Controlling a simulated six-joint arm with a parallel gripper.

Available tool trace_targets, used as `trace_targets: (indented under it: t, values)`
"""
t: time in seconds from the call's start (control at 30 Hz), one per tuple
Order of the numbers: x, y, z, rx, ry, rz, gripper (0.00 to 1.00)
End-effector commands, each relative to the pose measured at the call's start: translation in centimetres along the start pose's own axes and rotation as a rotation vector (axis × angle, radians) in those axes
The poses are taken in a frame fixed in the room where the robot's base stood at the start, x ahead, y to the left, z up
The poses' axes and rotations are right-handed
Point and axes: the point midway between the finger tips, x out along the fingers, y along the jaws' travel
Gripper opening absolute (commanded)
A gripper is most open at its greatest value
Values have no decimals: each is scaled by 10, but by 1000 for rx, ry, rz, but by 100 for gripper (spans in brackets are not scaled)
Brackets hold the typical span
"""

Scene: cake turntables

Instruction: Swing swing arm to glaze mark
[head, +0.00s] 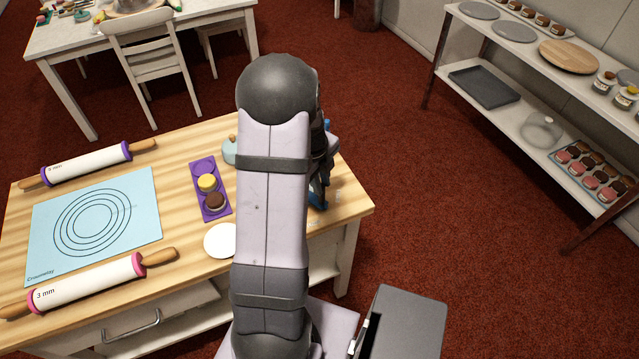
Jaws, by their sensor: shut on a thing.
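My gripper (319,190) shows only in part, just right of my arm, low over the right end of the wooden table. It is shut on what appears to be the swing arm, but my arm hides most of the contact. Dark and blue parts show there, and I cannot tell clearly which belong to the swing arm. The turntable and the glaze mark cannot be made out. A pale teal round thing with a wooden knob (229,150) is partly hidden behind my arm.
A purple tray (196,168) holds a yellow-topped and a brown-topped cake. A white disc (219,241) lies nearer. Two rolling pins (88,164) (88,284) flank a blue mat (50,230) on the wooden table (185,268). A shelf (455,42) stands right, across open red floor.

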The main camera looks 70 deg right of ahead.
Motion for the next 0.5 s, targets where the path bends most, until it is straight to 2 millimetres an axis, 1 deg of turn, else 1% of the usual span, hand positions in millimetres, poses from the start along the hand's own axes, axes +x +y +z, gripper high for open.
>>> trace_targets:
  t: [0.27, 0.5]
  values:
    - [-1, -5, 3, 1, -5, -7, 4]
    - [1, -19, 5, 0, -5, -7, 4]
